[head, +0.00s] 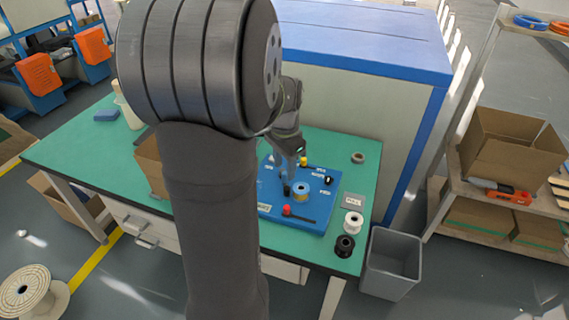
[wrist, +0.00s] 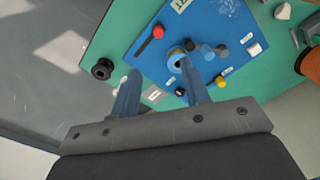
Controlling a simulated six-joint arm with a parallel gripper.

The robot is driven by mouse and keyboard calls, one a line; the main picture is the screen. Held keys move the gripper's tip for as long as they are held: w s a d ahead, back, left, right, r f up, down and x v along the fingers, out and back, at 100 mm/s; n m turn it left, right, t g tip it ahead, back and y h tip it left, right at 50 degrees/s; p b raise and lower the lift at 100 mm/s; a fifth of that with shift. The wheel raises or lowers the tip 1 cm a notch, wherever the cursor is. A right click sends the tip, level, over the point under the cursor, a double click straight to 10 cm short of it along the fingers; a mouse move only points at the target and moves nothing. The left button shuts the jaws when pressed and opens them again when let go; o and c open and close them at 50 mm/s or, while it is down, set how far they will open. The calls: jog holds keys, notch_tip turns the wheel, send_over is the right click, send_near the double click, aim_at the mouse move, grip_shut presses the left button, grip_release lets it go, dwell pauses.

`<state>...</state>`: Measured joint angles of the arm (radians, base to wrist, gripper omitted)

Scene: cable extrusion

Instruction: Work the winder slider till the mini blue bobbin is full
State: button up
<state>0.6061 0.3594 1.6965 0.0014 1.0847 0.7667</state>
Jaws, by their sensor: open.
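The blue winder board (head: 270,202) lies on the green table. A small blue bobbin with a tan part (head: 302,193) sits near its middle; it also shows in the wrist view (wrist: 174,58), just beyond my fingertips. A red slider knob (head: 286,210) stands at the near end of a dark slot and shows in the wrist view (wrist: 157,31). My gripper (head: 292,170) is above the board, its blue fingers apart with nothing between them; the wrist view (wrist: 161,78) shows both fingers. How full the bobbin is cannot be told.
A yellow knob (head: 303,160) and black knob (head: 327,180) stand on the board. A white spool (head: 353,222) and black spool (head: 345,245) stand on the table's right, by a grey labelled plate (head: 354,200). A grey bin (head: 391,265) stands beside the table.

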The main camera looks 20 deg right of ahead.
aim_at(287, 207)
jog(key=f, duration=1.7)
jog(key=shift+s+d, duration=0.2)
jog(key=shift+d, duration=0.1)
grip_shut()
